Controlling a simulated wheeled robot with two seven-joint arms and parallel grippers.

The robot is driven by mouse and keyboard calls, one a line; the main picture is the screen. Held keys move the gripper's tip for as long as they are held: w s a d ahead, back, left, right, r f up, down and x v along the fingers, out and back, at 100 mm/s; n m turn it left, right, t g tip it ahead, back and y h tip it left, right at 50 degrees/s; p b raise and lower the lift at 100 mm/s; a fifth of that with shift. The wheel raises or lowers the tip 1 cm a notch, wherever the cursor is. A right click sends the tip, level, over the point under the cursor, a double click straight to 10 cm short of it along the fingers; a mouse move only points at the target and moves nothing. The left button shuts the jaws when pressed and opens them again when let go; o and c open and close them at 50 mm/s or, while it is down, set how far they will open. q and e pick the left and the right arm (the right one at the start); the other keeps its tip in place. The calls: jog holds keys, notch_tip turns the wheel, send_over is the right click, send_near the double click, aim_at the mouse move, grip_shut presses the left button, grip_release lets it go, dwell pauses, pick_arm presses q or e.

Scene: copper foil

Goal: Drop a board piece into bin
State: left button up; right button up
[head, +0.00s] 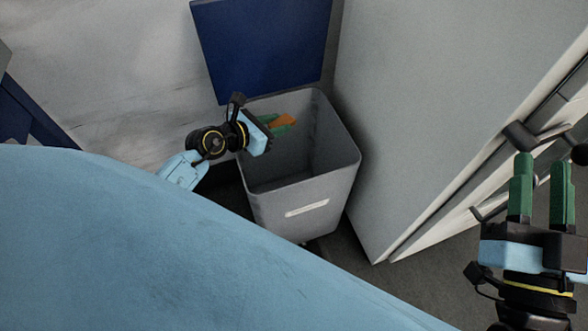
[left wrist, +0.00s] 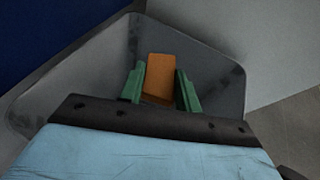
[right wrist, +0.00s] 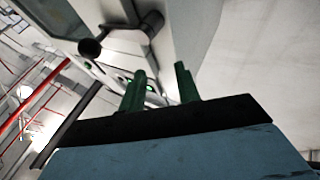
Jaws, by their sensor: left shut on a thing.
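The board piece is a small flat orange-brown plate (head: 284,120). It also shows between the green fingers in the left wrist view (left wrist: 160,72). My left gripper (head: 281,124) is shut on it and holds it over the open mouth of the grey bin (head: 325,192), near the far-left rim. The bin's walls surround the piece in the left wrist view (left wrist: 215,65). I cannot tell how far the piece is above the bin's floor. My right gripper (head: 541,165) is open and empty, away to the right; its two fingers stand apart in the right wrist view (right wrist: 160,80).
A dark blue panel (head: 262,45) stands behind the bin. A tall light grey cabinet (head: 440,110) stands close on the bin's right, with bar handles near my right gripper. A large blue surface fills the lower left. The visible bin interior looks otherwise empty.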

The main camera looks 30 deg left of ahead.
pick_arm(q)
jog(key=shift+f+b, duration=0.35)
jog(key=shift+f, duration=0.05)
jog(key=shift+f+b, duration=0.6)
jog(key=shift+b, duration=0.05)
jog(key=shift+f+b, duration=0.3)
jog(key=shift+b, duration=0.1)
pick_arm(e)
jog(key=shift+s+d+r+t+y, duration=0.15)
jog(key=shift+s+r+t+y, duration=0.25)
jog(key=shift+s+r+t, duration=0.8)
jog(key=shift+s+d+r+t+y, duration=0.15)
jog(key=shift+s+r+t+y, duration=0.35)
jog(key=shift+r+t, duration=0.7)
jog(key=shift+s+f+t, duration=0.15)
jog(key=shift+f+t, duration=0.15)
pick_arm(q)
jog(key=o, duration=1)
jog(key=shift+o, duration=0.2)
